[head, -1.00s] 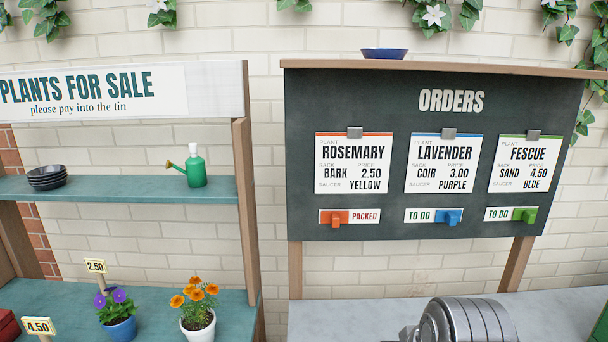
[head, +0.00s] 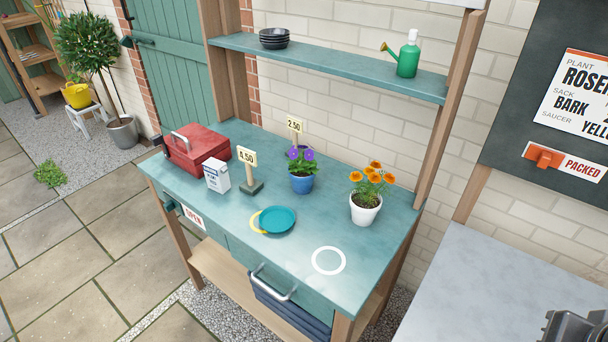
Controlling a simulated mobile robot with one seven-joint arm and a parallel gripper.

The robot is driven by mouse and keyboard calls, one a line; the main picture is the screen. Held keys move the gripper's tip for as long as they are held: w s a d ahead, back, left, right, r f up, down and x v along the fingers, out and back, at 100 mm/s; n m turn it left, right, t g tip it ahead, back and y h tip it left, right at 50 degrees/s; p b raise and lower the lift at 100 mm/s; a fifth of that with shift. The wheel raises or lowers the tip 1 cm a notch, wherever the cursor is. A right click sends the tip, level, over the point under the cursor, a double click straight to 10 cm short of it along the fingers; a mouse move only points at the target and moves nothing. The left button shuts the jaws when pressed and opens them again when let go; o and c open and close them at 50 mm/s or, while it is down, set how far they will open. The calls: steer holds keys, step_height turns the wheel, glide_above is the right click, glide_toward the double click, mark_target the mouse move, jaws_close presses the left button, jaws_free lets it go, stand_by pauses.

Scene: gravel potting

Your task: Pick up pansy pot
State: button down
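The pansy pot (head: 302,184) is a small blue pot with purple pansies and green leaves. It stands upright on the teal bench top, towards the back, just in front of the 2.50 price sign (head: 295,125). A white pot with orange flowers (head: 365,211) stands to its right, apart from it.
A red cash tin (head: 197,150), a white carton (head: 217,177) and a 4.50 sign (head: 249,170) stand left of the pot.

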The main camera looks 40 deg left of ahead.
steer(key=c, duration=2.2)
jaws_free()
jaws_free()
